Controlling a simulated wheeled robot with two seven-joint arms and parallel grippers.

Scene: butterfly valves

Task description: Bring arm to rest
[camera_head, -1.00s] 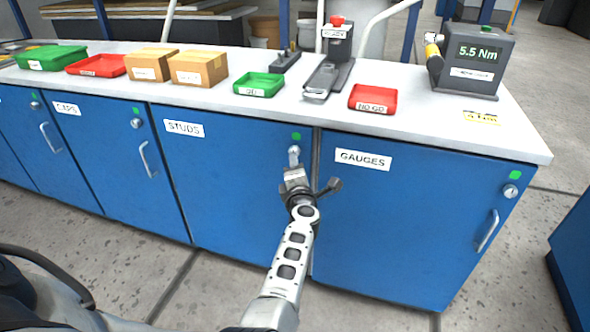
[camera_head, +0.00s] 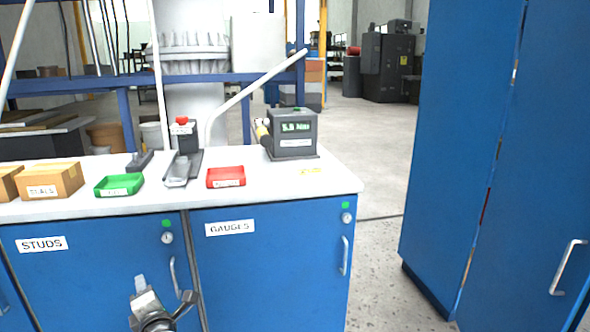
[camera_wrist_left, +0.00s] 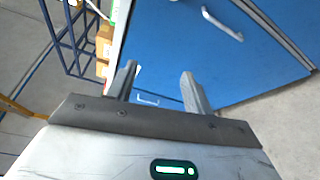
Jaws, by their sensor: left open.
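My left gripper (camera_head: 140,281) shows at the bottom of the head view, in front of the blue STUDS cabinet door (camera_head: 80,275). In the left wrist view the two fingers of my left gripper (camera_wrist_left: 158,80) stand apart with nothing held between them. Behind them a blue cabinet front (camera_wrist_left: 185,45) with silver handles shows, tilted in the picture. My right gripper is in neither view.
The white bench top (camera_head: 275,185) holds cardboard boxes (camera_head: 52,181), a green tray (camera_head: 118,185), a red tray (camera_head: 226,177) and a grey tester (camera_head: 293,134). The GAUGES door (camera_head: 270,275) and a tall blue cabinet (camera_head: 460,150) are shut. Floor (camera_head: 385,240) lies clear between them.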

